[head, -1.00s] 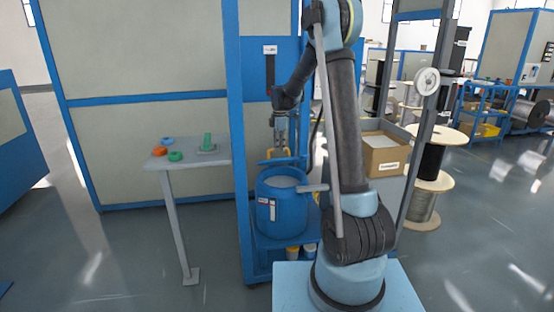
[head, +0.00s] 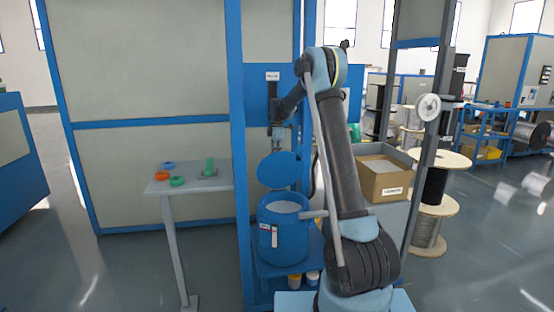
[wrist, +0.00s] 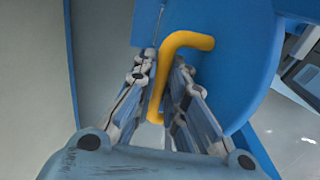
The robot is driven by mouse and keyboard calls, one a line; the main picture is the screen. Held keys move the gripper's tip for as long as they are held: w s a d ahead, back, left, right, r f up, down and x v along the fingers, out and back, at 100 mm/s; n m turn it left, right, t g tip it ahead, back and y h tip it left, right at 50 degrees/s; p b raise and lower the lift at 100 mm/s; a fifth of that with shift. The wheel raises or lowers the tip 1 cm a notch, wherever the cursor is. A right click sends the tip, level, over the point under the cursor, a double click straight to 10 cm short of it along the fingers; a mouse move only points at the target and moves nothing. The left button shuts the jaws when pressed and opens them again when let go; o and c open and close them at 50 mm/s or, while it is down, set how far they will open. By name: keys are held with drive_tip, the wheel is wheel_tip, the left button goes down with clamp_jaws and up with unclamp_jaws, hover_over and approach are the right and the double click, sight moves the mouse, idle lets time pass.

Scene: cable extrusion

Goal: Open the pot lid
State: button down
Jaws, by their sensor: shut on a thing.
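The blue pot (head: 283,238) stands on a blue shelf with its pale top opening showing. Its round blue lid (head: 279,170) is raised and tilted up above the pot, with a broad face toward the head camera. My gripper (head: 278,146) is at the lid's upper edge. In the wrist view, the bent yellow handle (wrist: 187,40) runs between the fingers of my gripper (wrist: 163,68), which is shut on it. The lid (wrist: 240,50) also fills the right part there. The handle is hidden in the head view.
A small grey table (head: 221,183) with orange, blue and green pieces stands to the left. A blue post (head: 238,130) rises beside the pot. A cardboard box (head: 383,181) sits to the right, with cable spools (head: 438,160) beyond. Open floor lies at front left.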

drive_tip(key=shift+a+r, duration=0.2)
drive_tip(key=c, duration=1.6)
unclamp_jaws()
drive_tip(key=shift+c, duration=0.2)
drive_tip(key=shift+d+r, duration=0.1)
drive_tip(key=shift+r, duration=0.05)
wheel_tip(320, 180, up, 12)
drive_tip(key=shift+s+f, duration=0.2)
drive_tip(key=shift+s, duration=0.1)
drive_tip(key=shift+c, duration=0.4)
